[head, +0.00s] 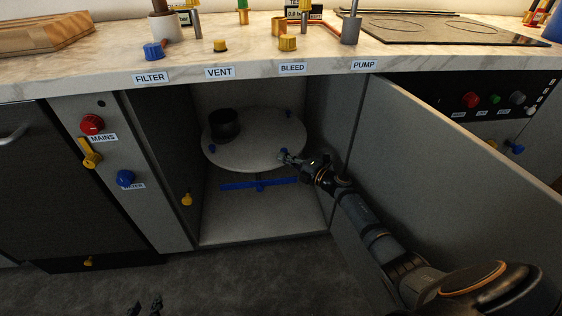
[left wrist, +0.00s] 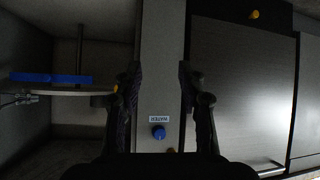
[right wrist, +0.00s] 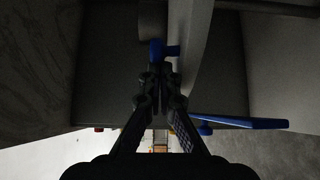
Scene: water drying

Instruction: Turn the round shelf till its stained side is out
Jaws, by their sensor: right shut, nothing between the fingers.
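The round shelf (head: 255,150) is a pale disc inside the open corner cabinet. I can make out no clear stain on it. A dark pot (head: 224,125) stands on its left part, and small blue pegs (head: 212,148) sit near its rim. My right gripper (head: 284,158) is at the front right rim by a blue peg. In the right wrist view its fingers (right wrist: 160,85) are closed and empty just short of that blue peg (right wrist: 157,50); I cannot tell if they touch. My left gripper (head: 145,306) is low in front of the cabinets, its fingers (left wrist: 160,75) apart and empty.
A blue bar (head: 258,184) lies under the shelf. The open cabinet door (head: 450,160) stands beside my right arm. Knobs such as the red MAINS one (head: 92,124) stick out on the left panel. The counter (head: 120,66) runs above. The cabinet floor in front is clear.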

